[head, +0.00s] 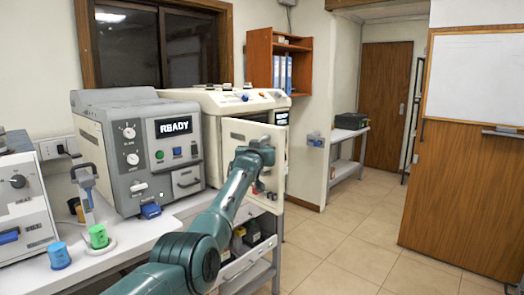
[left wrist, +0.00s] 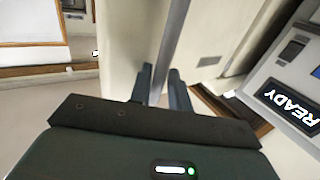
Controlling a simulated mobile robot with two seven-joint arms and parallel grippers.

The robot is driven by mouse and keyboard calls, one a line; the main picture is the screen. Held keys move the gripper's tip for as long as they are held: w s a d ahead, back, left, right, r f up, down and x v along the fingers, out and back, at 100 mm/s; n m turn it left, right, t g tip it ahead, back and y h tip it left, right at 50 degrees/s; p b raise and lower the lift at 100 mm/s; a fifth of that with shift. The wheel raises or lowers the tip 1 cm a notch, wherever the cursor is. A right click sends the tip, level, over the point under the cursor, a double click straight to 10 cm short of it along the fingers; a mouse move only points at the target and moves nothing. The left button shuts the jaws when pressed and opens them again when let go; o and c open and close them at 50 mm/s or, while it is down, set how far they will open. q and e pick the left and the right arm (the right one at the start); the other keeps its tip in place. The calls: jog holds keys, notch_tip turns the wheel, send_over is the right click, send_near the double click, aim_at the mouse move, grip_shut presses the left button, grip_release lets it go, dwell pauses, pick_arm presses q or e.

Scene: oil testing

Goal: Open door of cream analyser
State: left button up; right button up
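The cream analyser (head: 213,98) stands at the back of the bench, right of the grey analyser. Its cream door (head: 235,132) stands out at an angle from its front, partly open; how far is hard to tell. My left arm reaches across the door, and its hand hides part of the panel. In the left wrist view, my left gripper (left wrist: 160,80) has its fingers on both sides of a narrow grey upright bar, which looks like the door handle (left wrist: 172,40). The fingers appear closed on it. My right gripper is not in view.
The grey analyser (head: 140,170) with a READY screen stands close left of the door. Green (head: 98,236) and blue (head: 59,256) cups are on the bench's front part. A lower shelf with bottles (head: 252,233) is under the door. The tiled floor (head: 335,245) at right is clear.

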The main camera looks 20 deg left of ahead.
pick_arm(q)
jog(key=shift+s+f, duration=0.1)
jog(key=shift+f, duration=0.05)
dwell(0.3)
jog(key=v, duration=1.3)
jog(key=shift+d+p, duration=0.1)
jog(key=shift+p, duration=0.2)
